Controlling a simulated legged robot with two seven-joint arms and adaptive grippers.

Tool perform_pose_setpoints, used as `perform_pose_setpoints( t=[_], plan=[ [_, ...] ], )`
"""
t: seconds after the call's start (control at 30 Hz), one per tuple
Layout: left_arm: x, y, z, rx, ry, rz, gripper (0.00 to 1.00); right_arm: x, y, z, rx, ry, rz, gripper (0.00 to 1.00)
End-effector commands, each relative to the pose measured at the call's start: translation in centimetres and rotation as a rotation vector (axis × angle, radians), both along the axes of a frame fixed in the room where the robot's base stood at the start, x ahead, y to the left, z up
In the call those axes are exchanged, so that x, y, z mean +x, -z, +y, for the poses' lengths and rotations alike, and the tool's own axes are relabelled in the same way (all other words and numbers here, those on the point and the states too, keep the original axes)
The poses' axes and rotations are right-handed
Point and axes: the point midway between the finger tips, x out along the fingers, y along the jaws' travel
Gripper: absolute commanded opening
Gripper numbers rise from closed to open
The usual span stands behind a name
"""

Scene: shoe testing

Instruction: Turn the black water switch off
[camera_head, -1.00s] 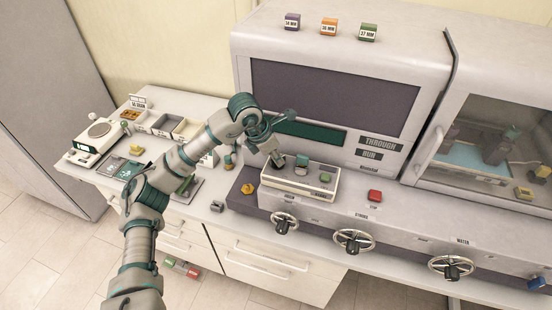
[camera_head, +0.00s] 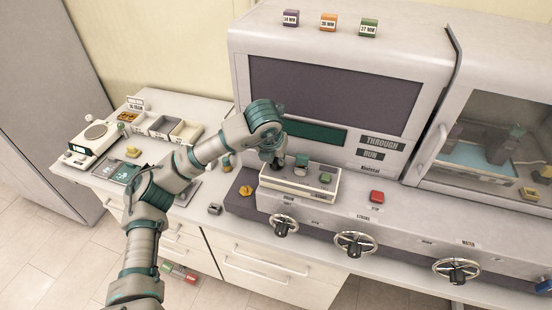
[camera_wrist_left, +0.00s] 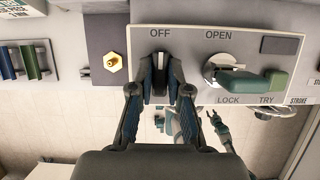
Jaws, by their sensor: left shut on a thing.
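The black water switch (camera_wrist_left: 159,62) stands under the OFF label on a pale panel (camera_wrist_left: 195,42) in the left wrist view. My left gripper (camera_wrist_left: 159,70) has its two fingers on either side of the switch and is shut on it. In the head view my left gripper (camera_head: 276,160) reaches down to the left end of the pale panel box (camera_head: 314,191), and its tips and the switch are hard to make out. Small teal-and-grey parts of mine show low in the wrist view, too small to read a right gripper's state.
Right of the switch is a lever with a green handle (camera_wrist_left: 262,83), by OPEN, LOCK and TRY labels. A brass fitting (camera_wrist_left: 113,62) sits to the left. A red button (camera_head: 376,196) and several handwheels (camera_head: 355,243) lie farther right. A dark screen (camera_head: 330,95) rises behind.

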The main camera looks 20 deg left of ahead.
Motion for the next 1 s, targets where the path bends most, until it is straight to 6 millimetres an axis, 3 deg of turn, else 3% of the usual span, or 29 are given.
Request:
perform_pose_setpoints(
  t=[0.6, 0.63, 0.7, 1.0],
  plan=[
    [0.18, -0.39, 0.08, -0.005, -0.044, -0.011, 0.00, 0.41, -0.08, 0.09, 0.001, 0.001, -0.003, 0.40],
    [0.18, -0.39, 0.07, -0.005, -0.044, -0.011, 0.24, 0.41, -0.08, 0.09, 0.001, 0.001, -0.003, 0.40],
    [0.15, -0.33, 0.06, -0.004, -0.043, -0.009, 0.42, 0.35, -0.07, 0.10, 0.001, 0.001, -0.002, 0.40],
    [-0.07, -0.28, 0.00, -0.001, -0.040, -0.005, 0.42, 0.41, -0.05, 0.13, 0.001, 0.000, -0.001, 0.40]
  ],
)
